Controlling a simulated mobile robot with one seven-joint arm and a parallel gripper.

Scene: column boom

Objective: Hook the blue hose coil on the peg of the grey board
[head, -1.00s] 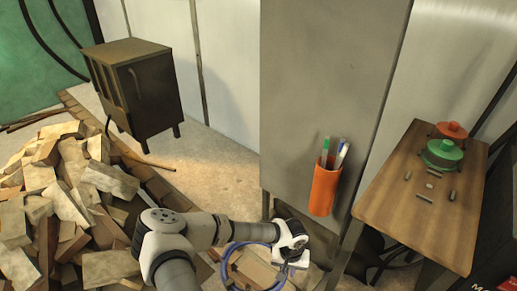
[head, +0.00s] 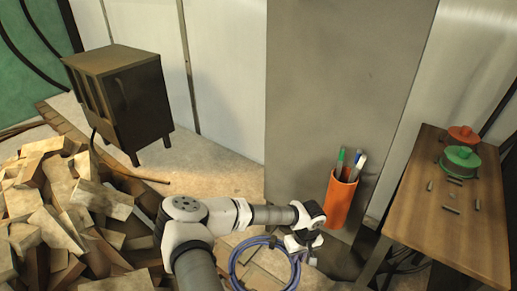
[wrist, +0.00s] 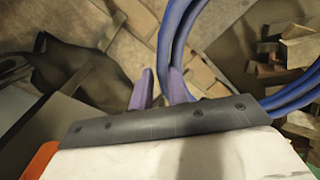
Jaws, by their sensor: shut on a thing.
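The blue hose coil (head: 238,262) hangs from my gripper (head: 301,256) low in the head view, left of and below the orange cup. In the wrist view my gripper's two purple fingers (wrist: 161,82) are close together at the blue hose (wrist: 172,35), which loops away to the right; the exact grip is partly hidden. The grey board (head: 325,90) stands upright beyond my arm, with the coil near its lower left edge. I cannot make out a peg on it.
An orange cup with pens (head: 341,203) is on the board's lower right. A wooden table (head: 430,215) with red and green lidded pots (head: 461,160) stands right. A wood pile (head: 60,215) fills the left, with a dark cabinet (head: 135,95) behind.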

